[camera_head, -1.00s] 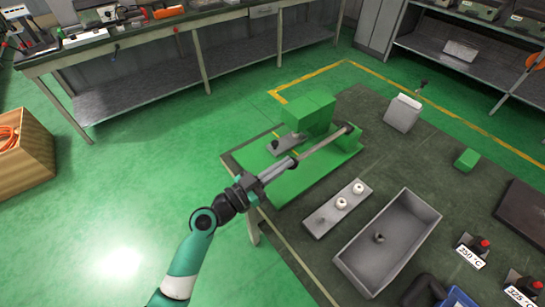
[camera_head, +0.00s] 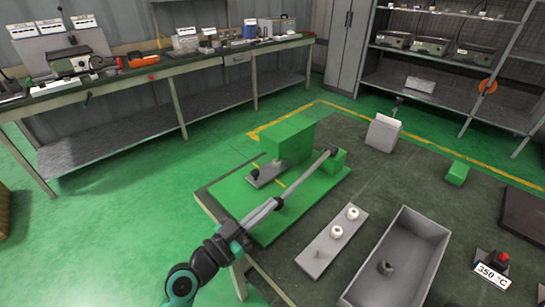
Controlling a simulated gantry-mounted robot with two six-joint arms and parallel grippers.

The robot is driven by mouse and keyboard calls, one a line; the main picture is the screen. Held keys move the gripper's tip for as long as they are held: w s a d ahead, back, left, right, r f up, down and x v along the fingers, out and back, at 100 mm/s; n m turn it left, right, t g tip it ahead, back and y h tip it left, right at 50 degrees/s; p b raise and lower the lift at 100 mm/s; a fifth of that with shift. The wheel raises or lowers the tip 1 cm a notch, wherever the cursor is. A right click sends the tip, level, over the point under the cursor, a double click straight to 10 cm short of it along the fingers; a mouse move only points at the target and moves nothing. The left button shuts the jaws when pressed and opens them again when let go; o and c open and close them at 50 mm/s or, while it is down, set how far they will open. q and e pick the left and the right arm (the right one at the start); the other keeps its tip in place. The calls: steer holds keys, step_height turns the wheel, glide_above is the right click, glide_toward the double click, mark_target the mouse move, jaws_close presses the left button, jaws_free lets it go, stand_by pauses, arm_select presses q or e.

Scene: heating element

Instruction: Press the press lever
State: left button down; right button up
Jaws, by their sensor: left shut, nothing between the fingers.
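The press (camera_head: 290,137) has a green block on a green base plate (camera_head: 262,219), at the left end of the dark table. Its press lever (camera_head: 305,176) is a long grey bar running from a dark pivot at the right down to the lower left. My left gripper (camera_head: 274,205) comes in from the lower left and is shut and empty. Its fingertips are at the lever's dark free end; they overlap in the picture, and I cannot tell whether they touch. My right gripper is out of view.
A grey plate (camera_head: 316,254) with two white pieces and a grey tray (camera_head: 433,229) lie right of the press. A grey box (camera_head: 383,133), a green block (camera_head: 457,173) and a 350 °C block (camera_head: 493,270) stand farther right. A workbench (camera_head: 160,77) runs behind.

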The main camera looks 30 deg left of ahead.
arm_select(q)
steer(key=shift+f, duration=0.95)
steer(key=shift+r, duration=0.35)
steer(key=r+p, duration=0.1)
steer(key=s+r+p, duration=0.1)
steer(key=r, duration=0.1)
steer(key=s+r+p, duration=0.1)
steer(key=r, duration=0.1)
steer(key=shift+a+p, duration=0.3)
steer(key=f+v, duration=0.2)
steer(key=v, duration=0.8)
steer(key=shift+w+b, duration=0.15)
steer(key=shift+b, duration=0.3)
steer(key=shift+f, duration=0.1)
